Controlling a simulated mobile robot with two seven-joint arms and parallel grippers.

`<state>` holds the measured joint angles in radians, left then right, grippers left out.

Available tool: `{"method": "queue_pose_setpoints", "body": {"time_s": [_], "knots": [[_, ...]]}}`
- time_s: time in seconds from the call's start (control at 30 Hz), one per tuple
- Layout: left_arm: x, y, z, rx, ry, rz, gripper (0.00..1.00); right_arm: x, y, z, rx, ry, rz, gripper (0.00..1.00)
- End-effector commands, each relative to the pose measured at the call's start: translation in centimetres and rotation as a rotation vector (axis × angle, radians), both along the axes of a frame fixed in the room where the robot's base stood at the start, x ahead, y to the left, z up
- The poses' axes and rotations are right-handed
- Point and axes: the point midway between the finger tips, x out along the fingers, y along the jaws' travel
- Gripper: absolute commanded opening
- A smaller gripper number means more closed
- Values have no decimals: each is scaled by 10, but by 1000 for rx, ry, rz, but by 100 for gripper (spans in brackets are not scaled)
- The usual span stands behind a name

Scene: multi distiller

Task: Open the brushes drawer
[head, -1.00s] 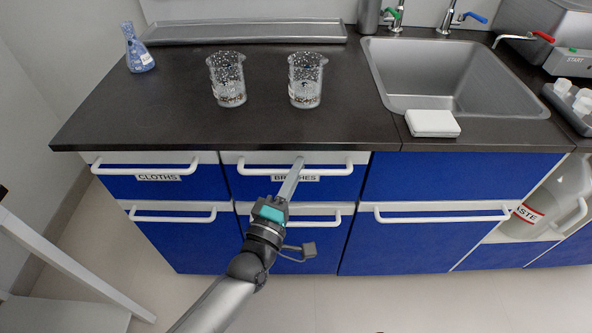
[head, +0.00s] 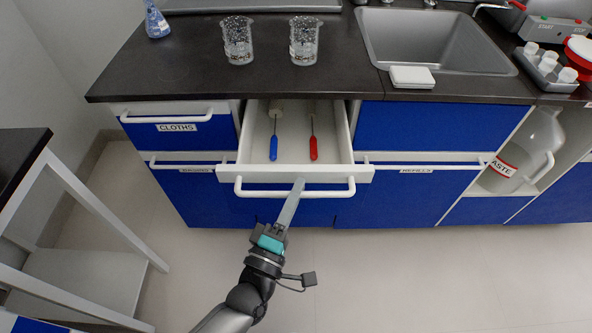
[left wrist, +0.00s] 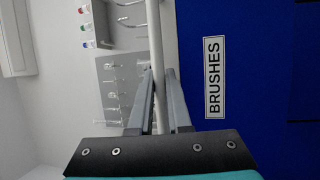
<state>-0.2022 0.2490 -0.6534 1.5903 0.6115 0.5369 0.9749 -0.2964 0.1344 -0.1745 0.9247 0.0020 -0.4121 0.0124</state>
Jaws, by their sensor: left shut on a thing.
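The brushes drawer (head: 295,174) is pulled out from under the counter in the head view. A blue-handled brush (head: 273,147) and a red-handled brush (head: 313,147) lie inside it. My left gripper (head: 299,184) is shut on the white bar handle (head: 255,193) of this drawer. In the left wrist view the handle (left wrist: 156,40) runs between the two fingers (left wrist: 158,95). The BRUSHES label (left wrist: 214,78) shows on the blue front to the right there. My right gripper is in no view.
The cloths drawer (head: 180,136) at the left is closed. Two speckled beakers (head: 237,42) stand on the dark counter (head: 190,70), left of the sink (head: 430,45). A side table (head: 70,200) stands at the left. The floor (head: 400,280) in front is clear.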

Motion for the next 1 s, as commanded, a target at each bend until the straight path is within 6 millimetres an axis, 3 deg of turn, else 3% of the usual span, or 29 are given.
{"method": "queue_pose_setpoints", "body": {"time_s": [0.2, 0.4, 0.6, 1.0], "knots": [[-46, 0, 1, 2, 4, -2, 0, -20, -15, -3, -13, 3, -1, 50], [-75, 0, 1, 2, 1, -2, 0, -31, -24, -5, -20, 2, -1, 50], [-87, 0, 1, 1, -1, 0, 0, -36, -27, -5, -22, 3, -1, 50], [-89, 0, 0, 1, -3, 0, 0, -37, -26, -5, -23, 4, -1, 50]]}}
